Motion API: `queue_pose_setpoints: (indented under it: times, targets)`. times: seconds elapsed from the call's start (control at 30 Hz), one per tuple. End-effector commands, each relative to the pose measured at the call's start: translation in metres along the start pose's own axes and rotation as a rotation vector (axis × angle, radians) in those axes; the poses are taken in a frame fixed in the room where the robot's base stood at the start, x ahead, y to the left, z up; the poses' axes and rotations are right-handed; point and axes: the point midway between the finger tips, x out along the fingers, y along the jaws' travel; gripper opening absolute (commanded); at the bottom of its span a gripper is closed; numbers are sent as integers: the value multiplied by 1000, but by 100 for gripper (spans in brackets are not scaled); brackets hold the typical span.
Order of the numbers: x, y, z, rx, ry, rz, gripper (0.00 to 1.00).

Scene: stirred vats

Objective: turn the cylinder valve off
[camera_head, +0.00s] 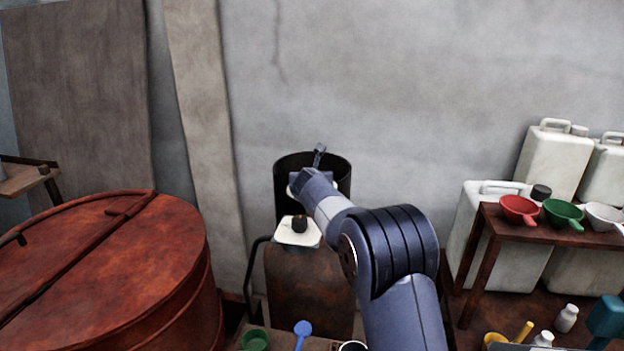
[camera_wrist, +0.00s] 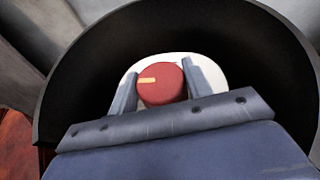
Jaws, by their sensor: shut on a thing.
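The cylinder valve has a round red knob (camera_wrist: 161,84) with a yellow mark pointing left in the wrist view. It sits on the white top (camera_wrist: 207,73) of the cylinder, inside a dark curved guard (camera_wrist: 90,60). My gripper (camera_wrist: 156,80) is shut on the knob, one finger on its left side and one on its right. In the head view my gripper reaches into the black guard (camera_head: 290,163) near the wall, and my arm hides the knob and most of the white top.
A rust-red lidded vat (camera_head: 120,270) stands at the left. A white container with a dark cap (camera_head: 297,232) is in front of the guard. At the right, a wooden table (camera_head: 500,222) holds red (camera_head: 519,208), green (camera_head: 563,213) and white scoops. White jugs (camera_head: 552,160) stand behind it.

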Motion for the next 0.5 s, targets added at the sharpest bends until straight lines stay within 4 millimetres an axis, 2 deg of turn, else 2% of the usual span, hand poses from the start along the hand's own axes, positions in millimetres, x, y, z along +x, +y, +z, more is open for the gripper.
queue_pose_setpoints:
  times: [0.23,0.5]
  targets:
    - [1,1,-2,6,2,-19,24]
    - [1,2,-1,71,11,-179,24]
